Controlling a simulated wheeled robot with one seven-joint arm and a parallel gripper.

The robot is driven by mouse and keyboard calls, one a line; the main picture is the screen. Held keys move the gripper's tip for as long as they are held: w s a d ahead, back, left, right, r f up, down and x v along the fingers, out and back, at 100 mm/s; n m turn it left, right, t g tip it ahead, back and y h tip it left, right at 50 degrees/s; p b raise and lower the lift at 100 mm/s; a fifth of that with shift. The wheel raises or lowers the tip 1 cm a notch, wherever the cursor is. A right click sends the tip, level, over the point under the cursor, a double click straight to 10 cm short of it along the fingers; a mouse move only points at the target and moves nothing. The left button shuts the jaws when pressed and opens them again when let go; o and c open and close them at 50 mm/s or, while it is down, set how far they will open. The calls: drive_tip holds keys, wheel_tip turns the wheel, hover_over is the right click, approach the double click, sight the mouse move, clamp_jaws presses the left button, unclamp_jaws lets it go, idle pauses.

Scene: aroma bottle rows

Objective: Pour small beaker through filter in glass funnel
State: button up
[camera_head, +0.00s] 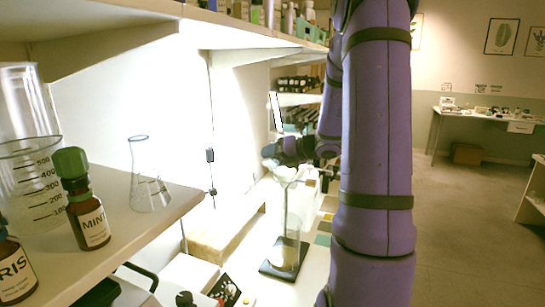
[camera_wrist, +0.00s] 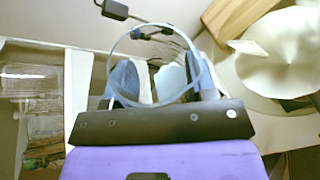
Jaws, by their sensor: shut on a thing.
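My gripper (camera_wrist: 158,85) is shut on a clear glass vessel, the small beaker (camera_wrist: 118,46), whose round rim faces the wrist camera between the blue fingers. In the head view my gripper (camera_head: 283,152) is close above a pale glass funnel (camera_head: 286,174); the beaker is hard to make out there. In the wrist view a white cone, seemingly the filter in the funnel (camera_wrist: 278,68), lies right of the gripper, apart from the beaker. Below the funnel in the head view, a clear vessel with a whitish bottom (camera_head: 285,256) stands on a black base (camera_head: 270,269). I cannot tell the beaker's contents or exact tilt.
A shelf (camera_head: 160,222) at the left holds an Erlenmeyer flask (camera_head: 149,188), a large graduated beaker (camera_head: 30,190) and a MINT bottle (camera_head: 88,215). Rows of dark bottles (camera_head: 297,84) stand on racks behind the gripper. Open floor (camera_head: 470,220) lies at the right.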

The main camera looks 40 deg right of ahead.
drive_tip(key=shift+f+m+y, duration=0.45)
drive_tip(key=shift+m+y, duration=0.15)
drive_tip(key=shift+m, duration=0.2)
drive_tip(key=shift+r+m+y, duration=0.6)
drive_tip(key=shift+r+m, duration=0.05)
drive_tip(key=shift+m, duration=0.45)
drive_tip(key=shift+w+d+r, duration=0.1)
drive_tip(key=shift+d+r, duration=0.05)
drive_tip(key=shift+d, duration=0.2)
drive_tip(key=shift+w+d+r+m+y, duration=0.1)
drive_tip(key=shift+d+r+m+y, duration=0.1)
drive_tip(key=shift+d+m+y, duration=0.4)
idle(1.3)
drive_tip(key=shift+f+m+t, duration=0.4)
drive_tip(key=shift+m, duration=0.3)
idle(1.8)
drive_tip(key=shift+d+y, duration=0.1)
drive_tip(key=shift+y, duration=0.2)
idle(1.0)
